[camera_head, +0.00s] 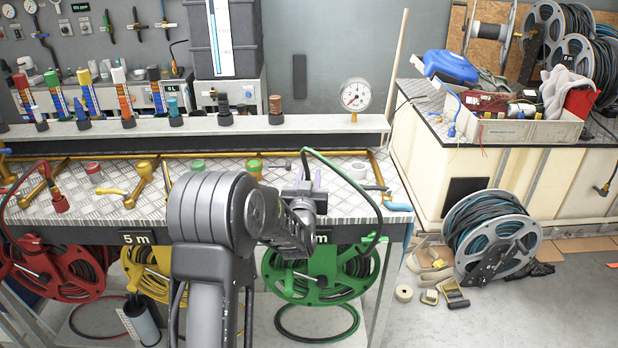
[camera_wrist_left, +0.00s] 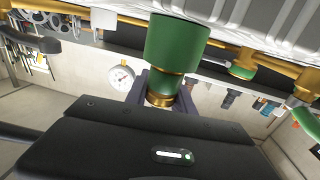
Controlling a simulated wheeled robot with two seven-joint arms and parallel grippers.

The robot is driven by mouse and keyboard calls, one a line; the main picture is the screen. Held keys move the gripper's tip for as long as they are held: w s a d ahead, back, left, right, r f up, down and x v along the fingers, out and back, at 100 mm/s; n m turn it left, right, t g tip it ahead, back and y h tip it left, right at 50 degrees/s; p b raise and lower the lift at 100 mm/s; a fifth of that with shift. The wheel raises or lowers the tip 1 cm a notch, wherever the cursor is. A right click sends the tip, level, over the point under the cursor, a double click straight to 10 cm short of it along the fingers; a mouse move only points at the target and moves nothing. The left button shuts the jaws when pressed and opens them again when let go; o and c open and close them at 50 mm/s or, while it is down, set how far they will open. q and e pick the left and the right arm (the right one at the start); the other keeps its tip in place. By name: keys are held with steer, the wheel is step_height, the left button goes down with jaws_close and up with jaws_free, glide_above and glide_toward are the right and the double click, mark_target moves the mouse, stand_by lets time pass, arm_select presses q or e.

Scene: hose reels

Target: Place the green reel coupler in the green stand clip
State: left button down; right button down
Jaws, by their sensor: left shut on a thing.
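My left gripper (camera_head: 308,184) is over the right part of the metal-topped bench. In the left wrist view its fingers (camera_wrist_left: 164,96) are shut around the brass neck of the green coupler (camera_wrist_left: 177,45). In the head view my arm mostly hides the coupler, and a dark green hose (camera_head: 345,178) arches from the gripper to the right and down toward the green reel (camera_head: 325,272) under the bench. Green-collared brass fittings stand on the bench, one (camera_head: 254,165) just left of the gripper, one (camera_head: 197,165) farther left. I cannot tell the green stand clip apart. My right gripper is out of view.
A brass pipe frame (camera_head: 168,186) and a raised shelf (camera_head: 330,124) with a pressure gauge (camera_head: 356,94) lie behind. A red coupler (camera_head: 61,203) and yellow fitting (camera_head: 143,170) stand left. A loose reel (camera_head: 491,235) stands on the floor.

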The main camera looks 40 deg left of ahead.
arm_select(q)
steer(key=c, duration=1.1)
jaws_free()
steer(key=shift+r+p, duration=0.2)
steer(key=shift+p, duration=0.15)
steer(key=b+v, duration=0.2)
steer(key=v, duration=1)
steer(key=shift+f, duration=0.15)
